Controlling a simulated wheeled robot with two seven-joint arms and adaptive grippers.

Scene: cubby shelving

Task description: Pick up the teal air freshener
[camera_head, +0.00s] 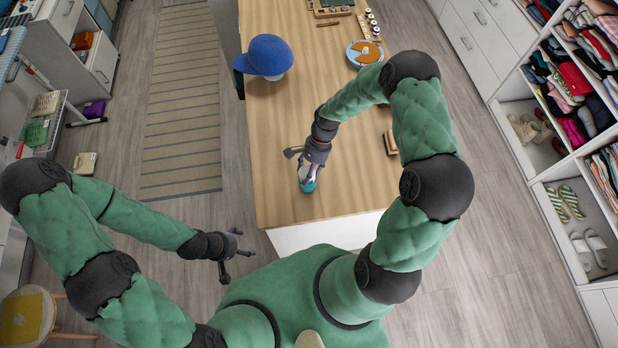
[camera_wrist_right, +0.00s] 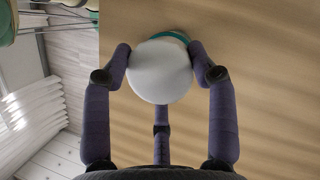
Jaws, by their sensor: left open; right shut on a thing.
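The teal air freshener (camera_head: 308,186) is at the near end of the wooden table, low beneath my right gripper (camera_head: 304,172). In the right wrist view it shows as a rounded white top (camera_wrist_right: 160,75) with a teal edge behind it. The fingers of my right gripper (camera_wrist_right: 161,56) are shut on it, one on each side. I cannot tell whether its base touches the table. My left gripper (camera_head: 234,257) is open and empty, out past the table's near left corner and above the floor.
The wooden table (camera_head: 285,120) holds a blue cap (camera_head: 265,57), a round blue-rimmed item (camera_head: 364,53) and small items at its far end. The tabletop left of my right gripper is clear. Shelving (camera_head: 570,120) with clothes and shoes stands at right. A striped rug (camera_head: 182,110) lies left.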

